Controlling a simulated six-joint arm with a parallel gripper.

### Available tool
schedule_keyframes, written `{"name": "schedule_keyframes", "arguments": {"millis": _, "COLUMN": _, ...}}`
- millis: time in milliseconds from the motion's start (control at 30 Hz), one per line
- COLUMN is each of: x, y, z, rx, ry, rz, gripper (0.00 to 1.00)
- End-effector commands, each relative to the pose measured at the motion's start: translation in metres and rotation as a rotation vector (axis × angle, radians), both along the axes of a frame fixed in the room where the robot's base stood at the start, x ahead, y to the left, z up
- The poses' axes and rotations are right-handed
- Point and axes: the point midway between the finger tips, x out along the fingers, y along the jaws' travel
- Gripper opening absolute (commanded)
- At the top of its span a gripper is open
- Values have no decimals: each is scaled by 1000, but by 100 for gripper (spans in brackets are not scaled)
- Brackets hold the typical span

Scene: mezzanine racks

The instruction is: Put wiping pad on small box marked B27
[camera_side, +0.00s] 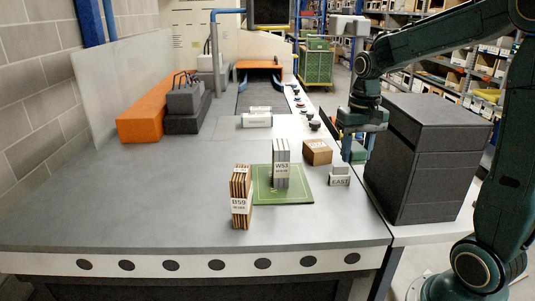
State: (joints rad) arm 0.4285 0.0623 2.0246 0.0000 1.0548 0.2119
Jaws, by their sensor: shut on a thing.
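My gripper (357,148) hangs at the right of the table with its blue fingers pointing down. It is shut on a small green thing (357,156), which seems to be the wiping pad, held above table height. A small brown box (317,155) with a white label sits just left of my gripper. Its label is too small to read, so I cannot tell whether it says B27. The top of this box looks clear.
A grey block marked EAST (340,179) stands below my gripper. A tall striped stack marked WS3 (281,165) stands on a green mat (298,195), beside a brown stack marked B59 (240,200). A dark cabinet (425,155) is at the right. The table's left front is clear.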

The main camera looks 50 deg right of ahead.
Motion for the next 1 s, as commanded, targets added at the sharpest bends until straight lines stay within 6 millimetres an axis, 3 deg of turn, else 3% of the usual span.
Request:
{"name": "schedule_keyframes", "arguments": {"millis": 367, "x": 25, "y": -18, "z": 6, "rx": 0, "ry": 0, "rz": -11, "gripper": 17}}
{"name": "schedule_keyframes", "arguments": {"millis": 1000, "x": 119, "y": -97, "z": 13, "rx": 0, "ry": 0, "rz": -53, "gripper": 17}}
